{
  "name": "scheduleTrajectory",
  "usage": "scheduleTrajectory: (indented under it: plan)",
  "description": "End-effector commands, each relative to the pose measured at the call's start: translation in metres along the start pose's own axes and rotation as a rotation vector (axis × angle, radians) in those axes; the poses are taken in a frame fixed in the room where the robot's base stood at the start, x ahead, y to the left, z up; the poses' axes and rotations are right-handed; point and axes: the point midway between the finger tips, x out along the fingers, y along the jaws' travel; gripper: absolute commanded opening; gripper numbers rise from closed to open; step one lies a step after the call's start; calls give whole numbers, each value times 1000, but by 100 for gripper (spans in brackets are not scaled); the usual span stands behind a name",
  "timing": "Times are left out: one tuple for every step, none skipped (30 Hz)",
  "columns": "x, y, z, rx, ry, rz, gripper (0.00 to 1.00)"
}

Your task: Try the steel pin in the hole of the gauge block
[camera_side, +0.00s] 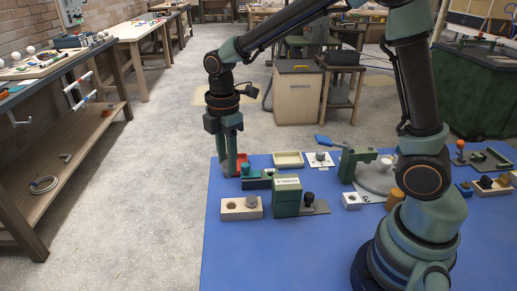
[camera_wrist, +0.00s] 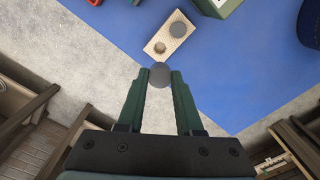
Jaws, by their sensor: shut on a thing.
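My gripper (camera_side: 231,172) points down above the left edge of the blue table, apart from the gauge block. In the wrist view my gripper (camera_wrist: 160,78) is shut on the steel pin (camera_wrist: 160,74), a grey round end between the fingertips. The pin cannot be made out clearly in the side view. The pale gauge block (camera_side: 241,210) lies near the table's left edge and also shows in the wrist view (camera_wrist: 168,40). It has a dark open hole at one end and a grey round piece standing at the other. The pin is outside the hole.
A green box (camera_side: 287,196) stands right of the block. A red item (camera_side: 242,160), a pale tray (camera_side: 288,160) and a white plate (camera_side: 322,159) lie behind. A green holder (camera_side: 356,164) stands further right. The blue table (camera_side: 240,250) is clear in front of the block.

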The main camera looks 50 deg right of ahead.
Motion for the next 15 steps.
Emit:
scheduleTrajectory:
  plan:
    - [-15,2,-1,0,2,7,0]
    - [-23,2,0,0,2,7,0]
    - [-32,1,0,0,2,5,0]
    - [-39,1,0,0,2,5,0]
    - [-44,1,0,0,2,5,0]
    - [-52,1,0,0,1,4,0]
    - [-57,1,0,0,1,3,0]
    - [-62,1,0,0,1,4,0]
    - [-67,1,0,0,1,2,0]
    - [-70,1,0,0,1,3,0]
    - [-73,1,0,0,0,1,0]
    - [-76,1,0,0,0,0,0]
    - [-77,1,2,1,0,0,0]
    - [-78,2,4,2,0,0,0]
    - [-76,4,8,3,0,-1,0]
